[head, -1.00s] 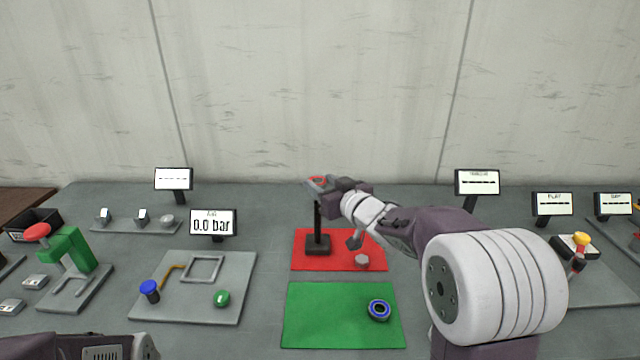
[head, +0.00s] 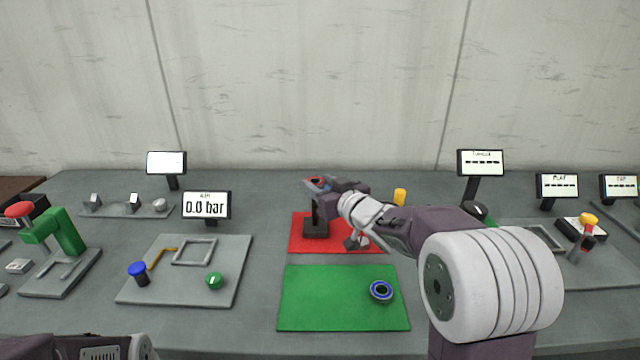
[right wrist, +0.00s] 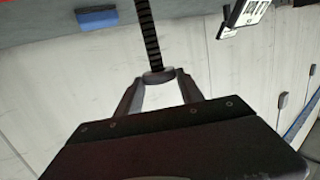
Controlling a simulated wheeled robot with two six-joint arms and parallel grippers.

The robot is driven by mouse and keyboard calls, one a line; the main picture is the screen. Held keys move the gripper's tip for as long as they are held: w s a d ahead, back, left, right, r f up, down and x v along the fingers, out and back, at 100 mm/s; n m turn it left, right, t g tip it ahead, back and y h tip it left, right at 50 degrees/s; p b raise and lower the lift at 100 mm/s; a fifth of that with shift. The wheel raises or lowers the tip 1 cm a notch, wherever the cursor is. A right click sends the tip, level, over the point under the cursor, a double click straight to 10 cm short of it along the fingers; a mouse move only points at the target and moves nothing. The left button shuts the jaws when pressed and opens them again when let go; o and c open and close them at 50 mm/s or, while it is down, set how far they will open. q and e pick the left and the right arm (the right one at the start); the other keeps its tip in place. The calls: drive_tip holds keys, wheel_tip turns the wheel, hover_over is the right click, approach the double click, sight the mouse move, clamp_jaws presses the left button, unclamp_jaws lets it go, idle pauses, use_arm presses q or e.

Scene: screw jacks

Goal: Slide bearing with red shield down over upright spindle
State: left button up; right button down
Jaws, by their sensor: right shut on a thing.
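The bearing with the red shield (head: 318,181) is held in my right gripper (head: 322,184), which is shut on it. The upright black spindle (head: 314,209) stands on a dark block (head: 315,229) on the red mat (head: 298,243). In the head view the bearing sits at the spindle's top and hides its tip. In the right wrist view, the threaded spindle (right wrist: 150,40) runs up to the dark ring (right wrist: 158,76) between my fingertips. I cannot tell whether the ring is around it or only against its end. My left gripper is out of view.
A blue-shielded bearing (head: 381,290) lies on the green mat (head: 330,305). A small pale piece (head: 361,239) on the red mat is partly hidden by my right arm. A yellow cylinder (head: 399,197) stands behind that arm. A grey plate (head: 190,285) lies left of the mats.

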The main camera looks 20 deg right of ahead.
drive_tip(key=shift+f+b, duration=1.55)
drive_tip(key=shift+f, duration=0.65)
drive_tip(key=c, duration=0.7)
unclamp_jaws()
drive_tip(key=shift+o, duration=0.2)
drive_tip(key=p+v, duration=0.2)
drive_tip(key=v, duration=0.7)
